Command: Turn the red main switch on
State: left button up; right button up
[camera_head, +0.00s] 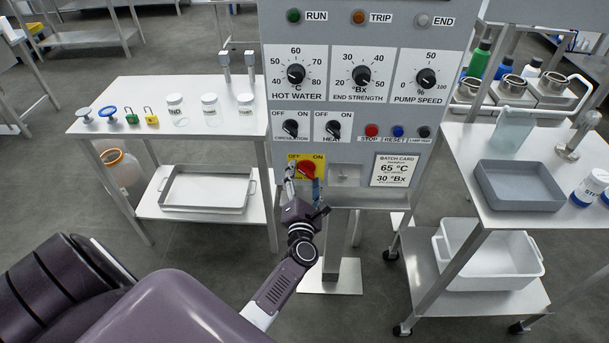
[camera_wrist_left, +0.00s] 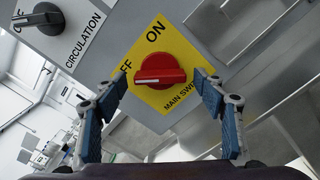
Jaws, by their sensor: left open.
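The red main switch (camera_head: 307,168) is a rotary knob on a yellow plate, low on the grey control panel (camera_head: 345,120). In the left wrist view the red knob (camera_wrist_left: 160,70) has a raised bar lying level across the picture, one end towards the partly covered OFF word. ON stands at the plate's upper corner. My left gripper (camera_head: 303,180) is at the switch in the head view. In the wrist view the open left gripper (camera_wrist_left: 163,80) has one finger on each side of the knob, with gaps visible; contact cannot be told. My right gripper is not in view.
Circulation (camera_head: 290,128) and heat (camera_head: 333,129) knobs sit just above the switch. A batch card (camera_head: 394,170) is to its right. A left table (camera_head: 190,125) holds jars and padlocks; a right cart (camera_head: 480,190) holds a grey tray (camera_head: 518,186).

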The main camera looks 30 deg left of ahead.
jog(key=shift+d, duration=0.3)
pick_arm(q)
jog(key=c, duration=1.2)
jog(key=shift+o, duration=0.2)
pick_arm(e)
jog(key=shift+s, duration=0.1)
pick_arm(q)
jog(key=shift+m, duration=0.3)
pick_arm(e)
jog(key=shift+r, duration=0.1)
pick_arm(q)
jog(key=m+p, duration=0.2)
jog(key=m, duration=0.6)
jog(key=shift+r+p, duration=0.2)
jog(key=shift+p, duration=0.2)
jog(key=m+p, duration=0.1)
jog(key=m, duration=0.3)
jog(key=shift+m, duration=0.4)
jog(key=m+p, duration=0.1)
jog(key=m, duration=0.3)
jog(key=shift+m, duration=0.3)
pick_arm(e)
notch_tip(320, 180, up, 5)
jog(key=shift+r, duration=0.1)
pick_arm(q)
jog(key=shift+p, duration=0.3)
